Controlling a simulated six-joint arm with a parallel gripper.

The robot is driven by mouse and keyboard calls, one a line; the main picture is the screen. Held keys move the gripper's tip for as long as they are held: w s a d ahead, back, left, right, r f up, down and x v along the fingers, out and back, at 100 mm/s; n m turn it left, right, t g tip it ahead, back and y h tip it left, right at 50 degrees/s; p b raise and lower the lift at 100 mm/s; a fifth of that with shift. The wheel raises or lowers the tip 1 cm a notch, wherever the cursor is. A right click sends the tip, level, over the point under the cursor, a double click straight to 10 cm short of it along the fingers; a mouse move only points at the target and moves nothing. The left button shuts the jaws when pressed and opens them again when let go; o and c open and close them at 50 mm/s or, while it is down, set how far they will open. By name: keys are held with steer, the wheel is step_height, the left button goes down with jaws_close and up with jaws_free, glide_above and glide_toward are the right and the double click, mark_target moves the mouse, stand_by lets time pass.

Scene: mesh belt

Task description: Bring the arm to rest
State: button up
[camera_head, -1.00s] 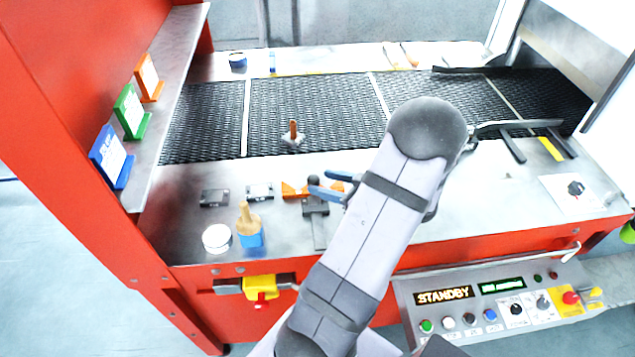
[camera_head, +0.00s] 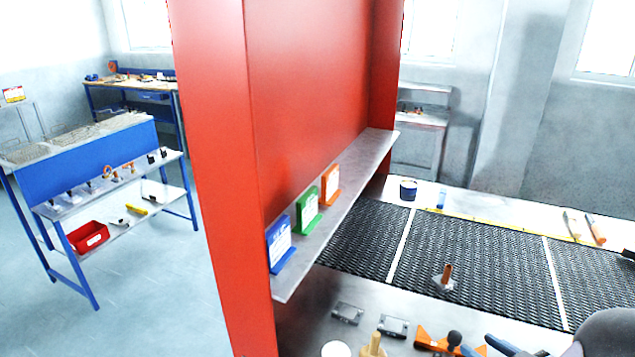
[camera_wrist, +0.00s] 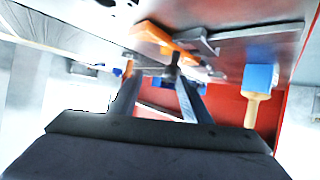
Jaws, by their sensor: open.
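My gripper (camera_wrist: 156,82) shows in the wrist view with its two fingers apart and nothing seen held between them. A black-knobbed tool (camera_wrist: 174,60) is just beyond the fingertips; the wrist view does not settle whether they touch it. In the head view, part of my gripper and a rounded grey arm link show at the bottom right, cut off by the frame edge. The tool's black knob (camera_head: 455,338) stands beside an orange piece (camera_head: 432,341) on the steel front ledge. The rest of my arm is out of view.
A blue brush (camera_wrist: 260,78) lies near the gripper. A pin on a base (camera_head: 446,278) stands on the mesh belt (camera_head: 480,258). A red panel (camera_head: 310,90) and sign shelf (camera_head: 345,215) rise left.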

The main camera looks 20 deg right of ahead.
steer(key=d+r+m+g+h+p, duration=0.1)
steer(key=d+m+g+h, duration=0.1)
steer(key=d+g+h, duration=0.4)
steer(key=a+f+n+g+y+b, duration=0.15)
steer(key=a+g+y, duration=0.55)
steer(key=a, duration=3.6)
steer(key=a+f+n+y+b, duration=0.1)
steer(key=a+f+y+b, duration=0.15)
steer(key=f+b, duration=1.25)
steer(key=a+f+y+b, duration=0.1)
steer(key=a+f+b, duration=0.3)
steer(key=f+b, duration=1.2)
steer(key=d+f+h+b, duration=0.1)
steer(key=d+f+b, duration=0.2)
steer(key=f+b, duration=0.8)
steer(key=d+f+h+b, duration=0.2)
steer(key=d+f+b, duration=0.1)
steer(key=f+b, duration=0.9)
steer(key=shift+s+d+f, duration=0.15)
steer(key=shift+d+f, duration=0.2)
steer(key=shift+f, duration=0.1)
